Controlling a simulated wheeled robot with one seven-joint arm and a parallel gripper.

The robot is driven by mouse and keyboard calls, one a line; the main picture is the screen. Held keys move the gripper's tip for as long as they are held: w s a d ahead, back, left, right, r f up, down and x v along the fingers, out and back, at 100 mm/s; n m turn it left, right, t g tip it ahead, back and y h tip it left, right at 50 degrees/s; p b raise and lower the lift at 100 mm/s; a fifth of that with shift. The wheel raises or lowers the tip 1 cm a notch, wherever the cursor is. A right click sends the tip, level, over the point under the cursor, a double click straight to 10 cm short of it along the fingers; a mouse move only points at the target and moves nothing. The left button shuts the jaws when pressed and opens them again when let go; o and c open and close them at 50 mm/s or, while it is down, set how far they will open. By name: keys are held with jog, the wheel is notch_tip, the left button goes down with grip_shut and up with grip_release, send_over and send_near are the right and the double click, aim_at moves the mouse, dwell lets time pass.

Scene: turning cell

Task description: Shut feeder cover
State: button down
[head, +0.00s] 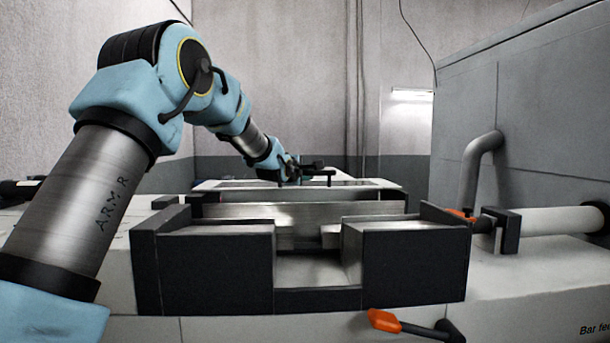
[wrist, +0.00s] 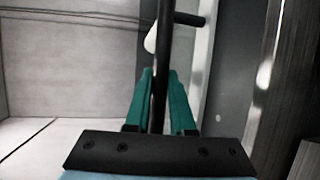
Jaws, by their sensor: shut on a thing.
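My gripper (head: 299,174) is at the far side of the bench in the head view, low behind the dark-sided block. In the wrist view its two green fingers (wrist: 160,78) are closed on a thin dark handle bar (wrist: 161,45) that runs between them. The bar has a short crosspiece at its upper end. The handle also shows small in the head view (head: 318,171). A pale, flat panel (head: 228,184) lies beneath the gripper; I cannot tell whether it is the feeder cover, or how far the cover is open.
A dark-sided block with a central slot (head: 415,262) stands in front. An orange-tipped lever (head: 384,321) sticks out below it, and another orange tip (head: 460,215) shows at right. A grey cabinet (head: 540,110) with a bent pipe (head: 470,165) bounds the right.

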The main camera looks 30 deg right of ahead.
jog(key=s+a+b, duration=0.6)
jog(key=s+b, duration=0.3)
jog(key=s, duration=0.4)
jog(key=shift+f, duration=0.1)
jog(key=c, duration=0.8)
grip_release()
jog(key=shift+o, duration=0.2)
jog(key=b+v, duration=0.3)
jog(key=v, duration=0.8)
